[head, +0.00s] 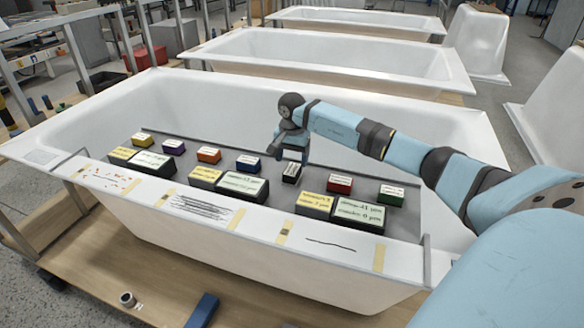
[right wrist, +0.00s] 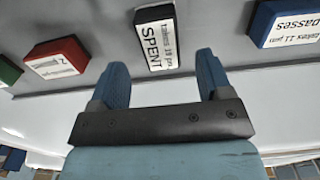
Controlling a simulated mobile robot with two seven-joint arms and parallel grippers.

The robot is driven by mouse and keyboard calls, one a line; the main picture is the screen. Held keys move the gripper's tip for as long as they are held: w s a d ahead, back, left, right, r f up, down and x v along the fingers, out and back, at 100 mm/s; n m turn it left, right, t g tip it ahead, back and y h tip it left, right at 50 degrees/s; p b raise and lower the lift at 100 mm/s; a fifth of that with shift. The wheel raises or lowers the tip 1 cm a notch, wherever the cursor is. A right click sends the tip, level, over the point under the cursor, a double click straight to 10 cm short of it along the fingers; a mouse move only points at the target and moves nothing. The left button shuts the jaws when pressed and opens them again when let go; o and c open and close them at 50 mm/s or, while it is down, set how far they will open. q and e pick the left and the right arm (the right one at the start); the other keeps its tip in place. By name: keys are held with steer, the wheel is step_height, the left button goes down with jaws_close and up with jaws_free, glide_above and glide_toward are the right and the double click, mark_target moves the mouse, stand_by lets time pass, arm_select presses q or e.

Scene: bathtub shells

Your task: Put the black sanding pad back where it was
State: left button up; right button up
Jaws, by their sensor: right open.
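The small black sanding pad (head: 291,173) stands on the grey board (head: 275,200) laid across the tub, in the gap between the blue and the red pad. In the right wrist view the black pad (right wrist: 157,38) has a white label that reads "SPENT", with a smaller line about "takes 19 µm". My right gripper (head: 290,153) is right above and behind it in the head view. In the wrist view the right gripper's two blue fingers (right wrist: 165,72) are spread apart and empty, with the pad just beyond their tips. My left gripper is not in view.
A blue pad (head: 248,163) and a red pad (head: 339,183) flank it; green (head: 391,193), orange (head: 208,155) and purple (head: 173,147) pads share that row. Larger labelled blocks (head: 242,186) stand in front. The white tub rim (head: 260,222) carries tape and dark marks.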

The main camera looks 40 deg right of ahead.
mark_target(292, 170)
step_height(292, 170, up, 5)
steer(key=shift+p, duration=0.3)
steer(key=shift+r, duration=0.65)
